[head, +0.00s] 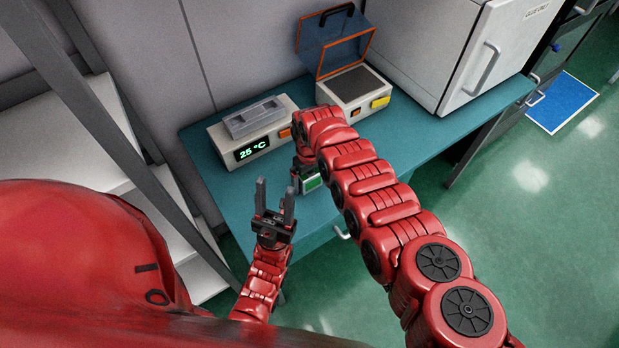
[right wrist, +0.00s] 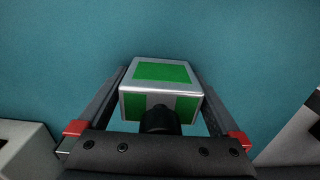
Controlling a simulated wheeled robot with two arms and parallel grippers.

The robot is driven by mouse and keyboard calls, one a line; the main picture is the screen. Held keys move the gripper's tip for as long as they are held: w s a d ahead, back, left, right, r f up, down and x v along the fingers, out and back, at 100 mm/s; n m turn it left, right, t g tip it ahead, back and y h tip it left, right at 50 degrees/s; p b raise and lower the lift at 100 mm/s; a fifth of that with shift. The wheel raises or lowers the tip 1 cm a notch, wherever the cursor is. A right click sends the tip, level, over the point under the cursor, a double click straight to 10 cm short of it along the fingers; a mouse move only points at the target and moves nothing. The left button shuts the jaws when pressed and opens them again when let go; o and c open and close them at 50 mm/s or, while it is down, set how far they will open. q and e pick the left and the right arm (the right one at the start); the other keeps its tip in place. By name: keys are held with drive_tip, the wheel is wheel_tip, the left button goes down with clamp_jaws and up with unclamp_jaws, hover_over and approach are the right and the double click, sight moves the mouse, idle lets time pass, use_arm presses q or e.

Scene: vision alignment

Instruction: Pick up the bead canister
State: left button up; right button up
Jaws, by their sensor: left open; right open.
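The canister is a silver block with green panels (right wrist: 160,72) and a dark round part on its near side. In the right wrist view it sits between the two fingers of my right gripper (right wrist: 160,88), which is open around it. I cannot tell whether the fingers touch it. In the head view the canister (head: 312,184) shows only partly beside my right gripper (head: 302,178), near the table's front edge, with my right arm hiding much of that area. My left gripper (head: 275,195) is open and empty, pointing up at the table's front left.
A device with a display reading 25 °C (head: 252,148) stands at the table's back left. A box with a raised orange-edged lid (head: 345,95) is behind my right arm. A white cabinet (head: 440,45) stands at the right. The teal table (head: 215,180) is bare at the front left.

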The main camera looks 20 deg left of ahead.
drive_tip(key=c, duration=1.3)
drive_tip(key=shift+r, duration=0.15)
